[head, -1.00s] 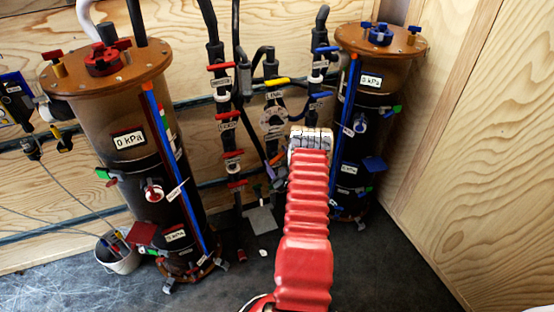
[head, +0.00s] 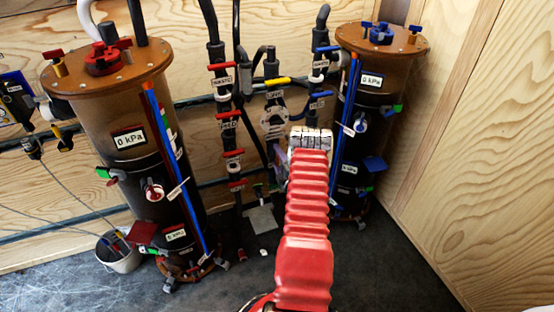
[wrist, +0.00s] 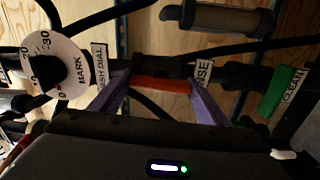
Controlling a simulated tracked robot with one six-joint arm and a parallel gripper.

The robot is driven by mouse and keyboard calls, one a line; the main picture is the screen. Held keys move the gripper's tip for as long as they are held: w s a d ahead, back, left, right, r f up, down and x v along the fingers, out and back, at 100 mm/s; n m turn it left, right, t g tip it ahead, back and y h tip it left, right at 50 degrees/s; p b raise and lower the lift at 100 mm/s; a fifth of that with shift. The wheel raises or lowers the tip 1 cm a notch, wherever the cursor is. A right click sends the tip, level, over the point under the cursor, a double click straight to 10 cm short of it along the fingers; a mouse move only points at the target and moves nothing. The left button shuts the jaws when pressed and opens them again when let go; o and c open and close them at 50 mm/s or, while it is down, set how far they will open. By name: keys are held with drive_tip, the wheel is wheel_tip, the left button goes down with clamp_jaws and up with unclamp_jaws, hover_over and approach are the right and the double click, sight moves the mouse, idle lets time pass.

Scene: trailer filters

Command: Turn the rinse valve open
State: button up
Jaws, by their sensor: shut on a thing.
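The rinse valve's orange-red handle (wrist: 165,84) shows in the wrist view, beside a partly covered label (wrist: 203,74) ending in "NSE". The handle lies roughly along the pipe in that picture. My gripper (wrist: 158,88) is shut on it, with one purple finger at each end of the handle. In the head view, my red arm hides the handle and most of my gripper; only a bit of purple finger shows left of the wrist.
A dial marked "MARK" (wrist: 66,62) is left of the handle, and a green handle (wrist: 282,92) is at right. A tall filter (head: 128,140) stands left and another (head: 372,100) right. Red-handled valves (head: 228,113) line the pipes between. A white bucket (head: 120,260) stands on the floor.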

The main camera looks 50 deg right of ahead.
drive_tip(key=shift+w+a+f+n, duration=0.15)
drive_tip(key=shift+a+f+n, duration=0.15)
drive_tip(key=shift+n, duration=0.3)
drive_tip(key=o, duration=1)
drive_tip(key=shift+d+r, duration=0.15)
drive_tip(key=shift+r, duration=0.05)
drive_tip(key=shift+o, duration=0.2)
drive_tip(key=v, duration=1.4)
drive_tip(key=shift+d+f, duration=0.1)
drive_tip(key=shift+f, duration=0.05)
